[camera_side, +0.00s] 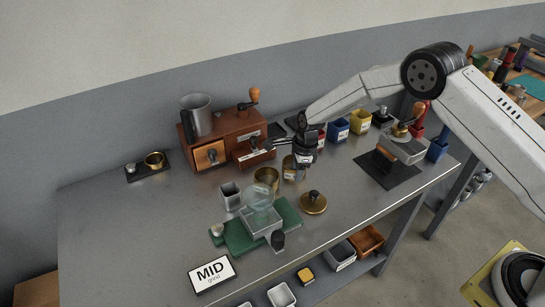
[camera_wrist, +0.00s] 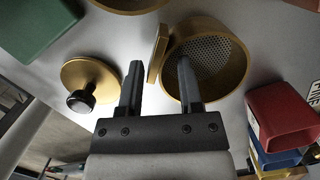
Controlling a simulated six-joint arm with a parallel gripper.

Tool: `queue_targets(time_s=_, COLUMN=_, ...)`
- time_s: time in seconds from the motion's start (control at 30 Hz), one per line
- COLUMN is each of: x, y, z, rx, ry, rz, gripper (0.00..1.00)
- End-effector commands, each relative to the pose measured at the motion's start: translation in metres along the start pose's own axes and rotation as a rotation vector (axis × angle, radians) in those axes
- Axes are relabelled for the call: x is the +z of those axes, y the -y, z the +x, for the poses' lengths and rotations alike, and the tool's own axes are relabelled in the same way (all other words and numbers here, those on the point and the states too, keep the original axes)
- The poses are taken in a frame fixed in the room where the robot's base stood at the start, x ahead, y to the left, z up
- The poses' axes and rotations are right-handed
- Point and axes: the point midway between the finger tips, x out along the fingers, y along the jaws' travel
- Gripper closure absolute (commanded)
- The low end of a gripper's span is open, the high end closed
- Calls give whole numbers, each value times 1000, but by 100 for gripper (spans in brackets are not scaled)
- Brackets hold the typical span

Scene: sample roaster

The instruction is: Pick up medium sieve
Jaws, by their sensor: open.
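A brass sieve with a perforated mesh floor (camera_wrist: 238,66) stands at my gripper (camera_wrist: 158,80) in the wrist view. A flat brass tab (camera_wrist: 157,54) stands at its left side, between the two fingers. My gripper is open; the right finger reaches over the sieve's opening and the left finger is outside it. I cannot tell whether either finger touches. In the side view this brass sieve (camera_side: 289,174) is below my gripper (camera_side: 299,159) and partly hidden by it. Another brass ring (camera_side: 266,177) stands just left of it; its rim shows at the top of the wrist view (camera_wrist: 128,5).
A brass lid with a black knob (camera_side: 313,203) lies in front. A green base with a glass vessel (camera_side: 246,236) is front left. A wooden drawer box (camera_side: 215,147) stands behind left. Red, blue and yellow bins (camera_side: 339,130) stand behind right.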

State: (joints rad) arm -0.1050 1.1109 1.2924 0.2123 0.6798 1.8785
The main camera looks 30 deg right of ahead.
Motion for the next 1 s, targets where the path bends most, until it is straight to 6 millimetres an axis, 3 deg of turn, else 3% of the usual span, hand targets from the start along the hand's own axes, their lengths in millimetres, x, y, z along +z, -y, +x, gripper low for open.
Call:
queue_targets(time_s=0.57, x=0, y=0, z=5, rx=-1, ry=0, rz=0, gripper=54)
queue_targets(time_s=0.6, x=0, y=0, z=5, rx=-1, ry=0, rz=0, gripper=58)
queue_targets(time_s=0.73, x=0, y=0, z=5, rx=-1, ry=0, rz=1, gripper=99)
queue_targets(time_s=1.0, x=0, y=0, z=5, rx=-1, ry=0, rz=1, gripper=100)
